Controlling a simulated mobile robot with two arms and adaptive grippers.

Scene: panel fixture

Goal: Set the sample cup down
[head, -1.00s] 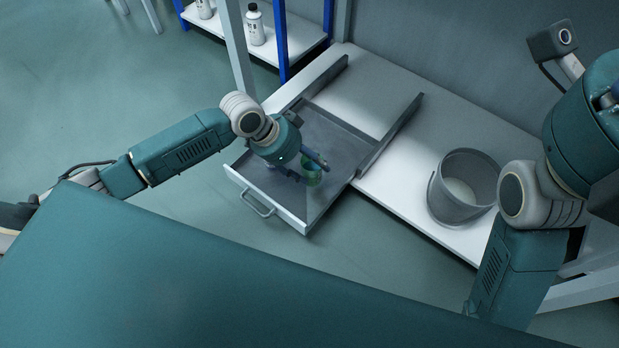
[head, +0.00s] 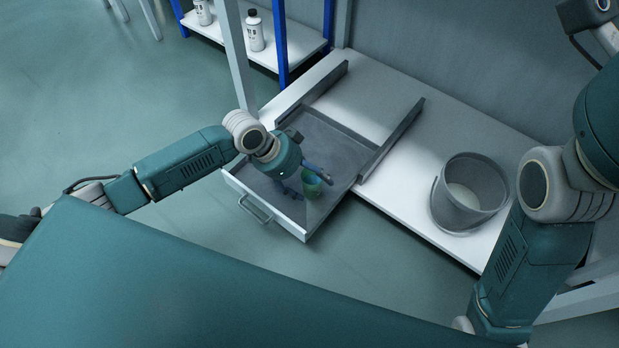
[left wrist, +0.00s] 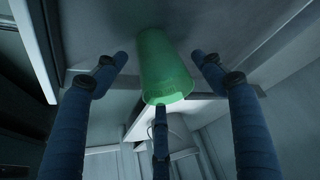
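The green sample cup (head: 312,184) stands in the pulled-out grey drawer (head: 330,143), near its front corner. My left gripper (head: 303,180) is low over the drawer, just beside the cup. In the left wrist view the cup (left wrist: 166,68) sits between the spread blue fingers of my left gripper (left wrist: 160,72). Gaps show between the two side fingers and the cup; the middle finger's tip overlaps its rim, and I cannot tell if they touch. My right arm is at the right of the head view, its gripper out of the picture.
A grey bucket (head: 441,200) stands on the white bench (head: 398,192), right of the drawer. The drawer has a front handle (head: 256,210) and raised side rails (head: 392,139). White bottles (head: 255,34) stand on a shelf at the back. Open floor lies left.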

